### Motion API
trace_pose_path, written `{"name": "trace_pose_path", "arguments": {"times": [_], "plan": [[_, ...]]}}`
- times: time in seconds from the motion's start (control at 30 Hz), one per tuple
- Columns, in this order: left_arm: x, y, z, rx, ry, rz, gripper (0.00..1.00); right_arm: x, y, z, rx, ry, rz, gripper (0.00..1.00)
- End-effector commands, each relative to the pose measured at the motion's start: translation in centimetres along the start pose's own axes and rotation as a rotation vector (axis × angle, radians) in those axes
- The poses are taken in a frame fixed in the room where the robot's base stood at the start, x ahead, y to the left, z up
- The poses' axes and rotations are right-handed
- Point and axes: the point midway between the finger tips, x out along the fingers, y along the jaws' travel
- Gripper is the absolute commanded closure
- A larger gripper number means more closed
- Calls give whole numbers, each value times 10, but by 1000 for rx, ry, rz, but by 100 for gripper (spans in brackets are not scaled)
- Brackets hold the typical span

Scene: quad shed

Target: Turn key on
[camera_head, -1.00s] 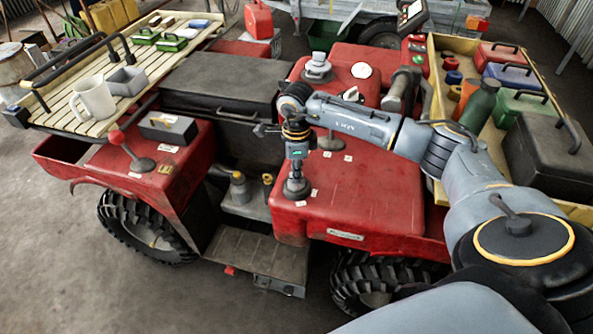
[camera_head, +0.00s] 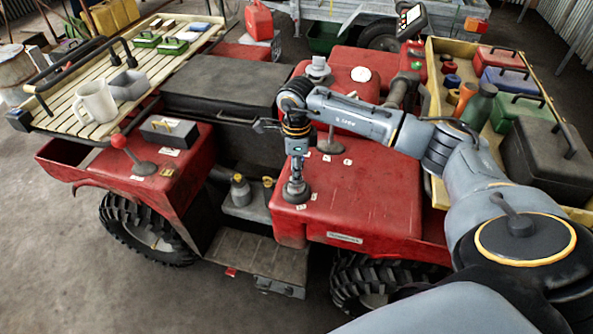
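The red quad (camera_head: 358,205) fills the middle of the head view. A round dark grey switch base (camera_head: 295,193) sits on its red front panel, with small white labels around it. My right gripper (camera_head: 296,178) comes in from the right and points straight down onto this base. Its fingertips are at the top of the base, and I cannot tell whether they are shut on anything. No key shows clearly; if one is there, the gripper hides it. My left gripper is not in view.
A grey lever (camera_head: 331,136) rises just right of the gripper. A slatted rack (camera_head: 60,112) with a mug (camera_head: 95,102) is at left; a tool tray (camera_head: 436,112) is at right.

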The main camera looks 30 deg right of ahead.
Motion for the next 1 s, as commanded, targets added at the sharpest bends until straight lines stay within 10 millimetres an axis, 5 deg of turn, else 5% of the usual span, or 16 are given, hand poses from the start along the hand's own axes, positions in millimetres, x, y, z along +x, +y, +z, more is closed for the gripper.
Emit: {"name": "trace_pose_path", "arguments": {"times": [0.5,1.0], "plan": [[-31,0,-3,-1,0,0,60,-52,0,0,0,0,-1,68],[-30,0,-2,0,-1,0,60,-52,0,0,0,1,0,68]]}}
